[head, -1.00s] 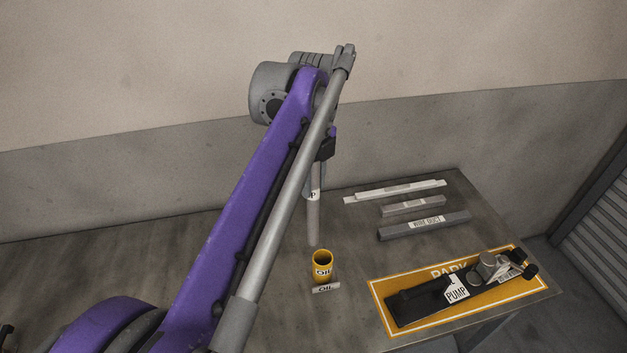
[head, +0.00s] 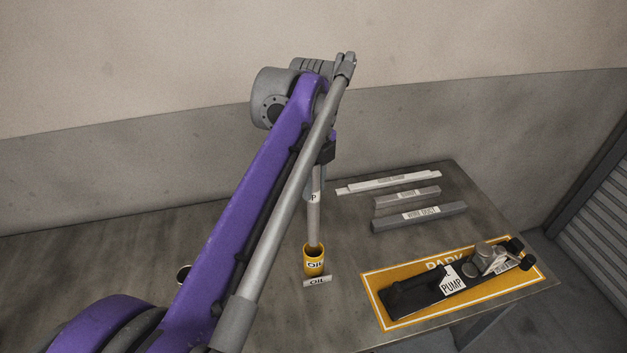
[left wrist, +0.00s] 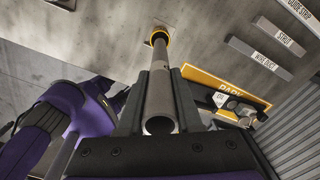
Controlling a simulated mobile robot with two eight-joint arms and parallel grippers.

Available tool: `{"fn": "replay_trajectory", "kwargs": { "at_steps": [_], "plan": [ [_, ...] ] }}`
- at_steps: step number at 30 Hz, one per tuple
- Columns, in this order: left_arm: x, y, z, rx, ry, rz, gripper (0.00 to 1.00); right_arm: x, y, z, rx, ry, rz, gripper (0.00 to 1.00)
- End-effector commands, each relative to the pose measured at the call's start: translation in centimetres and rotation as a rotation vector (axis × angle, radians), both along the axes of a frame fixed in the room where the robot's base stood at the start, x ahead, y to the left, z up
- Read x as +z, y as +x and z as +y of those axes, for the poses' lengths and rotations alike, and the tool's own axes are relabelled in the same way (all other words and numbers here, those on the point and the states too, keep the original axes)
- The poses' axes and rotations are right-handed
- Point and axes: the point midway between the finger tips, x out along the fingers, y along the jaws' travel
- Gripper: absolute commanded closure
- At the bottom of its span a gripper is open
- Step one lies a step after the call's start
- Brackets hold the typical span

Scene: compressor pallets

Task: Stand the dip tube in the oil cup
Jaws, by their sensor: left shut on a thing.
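The dip tube (head: 315,222) is a long grey pipe with a white label, hanging close to upright from my left gripper (head: 314,186). In the left wrist view my left gripper (left wrist: 160,92) is shut around the tube (left wrist: 160,108), its two dark fingers on either side. The yellow oil cup (head: 314,264) stands on the table, and its rim (left wrist: 151,40) shows in the left wrist view. The tube's lower end is at the cup's mouth; I cannot tell how deep it is inside. My right gripper is not in view.
An "OIL" tag (head: 317,281) lies in front of the cup. At right is a yellow "PARK" mat (head: 376,289) with a black "PUMP" assembly (head: 415,296). Labelled bars, including a wire duct (head: 419,217), lie behind. A small round dark-mouthed thing (head: 184,273) is partly behind my arm.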

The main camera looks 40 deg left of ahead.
Motion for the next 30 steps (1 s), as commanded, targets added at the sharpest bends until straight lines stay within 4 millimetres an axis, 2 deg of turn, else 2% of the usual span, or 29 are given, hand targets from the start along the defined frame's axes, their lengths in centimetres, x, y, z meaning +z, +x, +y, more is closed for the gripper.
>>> {"fn": "replay_trajectory", "kwargs": {
  "at_steps": [4, 30],
  "plan": [
    [-1.5, 0.0, 0.0, 0.000, 0.000, 0.001, 1.00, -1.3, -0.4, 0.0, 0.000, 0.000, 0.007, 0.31],
    [-8.0, 0.0, 0.0, 0.000, 0.000, 0.000, 1.00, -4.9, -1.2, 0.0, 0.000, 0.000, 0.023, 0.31]
  ]
}}
